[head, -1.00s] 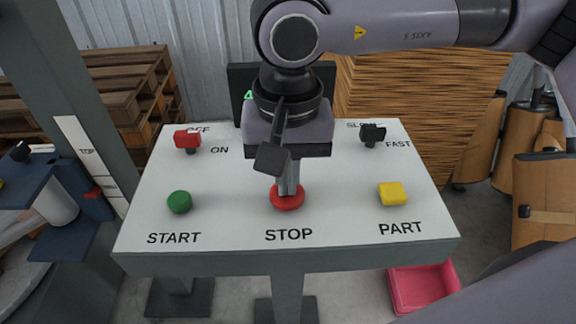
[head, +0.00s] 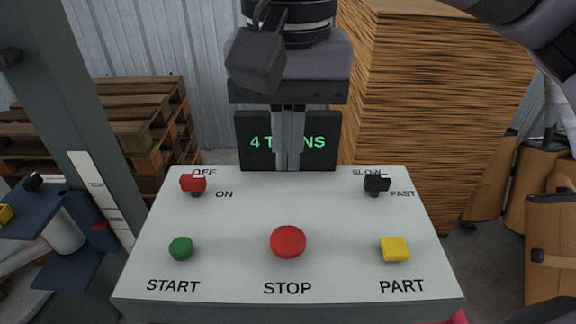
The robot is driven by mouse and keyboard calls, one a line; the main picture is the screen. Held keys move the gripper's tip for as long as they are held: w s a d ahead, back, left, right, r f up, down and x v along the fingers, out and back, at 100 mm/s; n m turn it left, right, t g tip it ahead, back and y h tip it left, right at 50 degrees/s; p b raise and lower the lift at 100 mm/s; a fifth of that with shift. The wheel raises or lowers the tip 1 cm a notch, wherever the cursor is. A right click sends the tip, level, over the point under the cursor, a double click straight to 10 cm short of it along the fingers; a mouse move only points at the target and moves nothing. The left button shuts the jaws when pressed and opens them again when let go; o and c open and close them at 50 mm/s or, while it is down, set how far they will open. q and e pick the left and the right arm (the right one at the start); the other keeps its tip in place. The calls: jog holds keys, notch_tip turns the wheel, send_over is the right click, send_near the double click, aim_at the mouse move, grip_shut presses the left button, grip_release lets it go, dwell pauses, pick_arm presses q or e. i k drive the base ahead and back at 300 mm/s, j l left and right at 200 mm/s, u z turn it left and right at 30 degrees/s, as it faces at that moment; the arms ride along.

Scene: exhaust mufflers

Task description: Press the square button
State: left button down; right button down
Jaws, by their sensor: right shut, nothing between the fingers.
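The square button is the yellow one (head: 395,249), above the word PART at the right front of the white control panel (head: 240,210). A round red button (head: 288,241) sits above STOP in the middle, and a round green button (head: 181,248) above START at the left. My right gripper (head: 287,168) is shut and empty, pointing down. In the picture it is above the red button, over the panel's back edge and in front of the display. It is apart from all the buttons. My left gripper is not in view.
A red switch (head: 193,184) marked OFF/ON and a black switch (head: 376,184) marked SLOW/FAST stand at the back of the panel. A dark display (head: 252,155) with green text stands behind. Wooden pallets (head: 150,110) and a tall brown stack (head: 400,110) are farther back.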

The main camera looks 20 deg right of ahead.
aim_at(394, 248)
jog(key=k, duration=1)
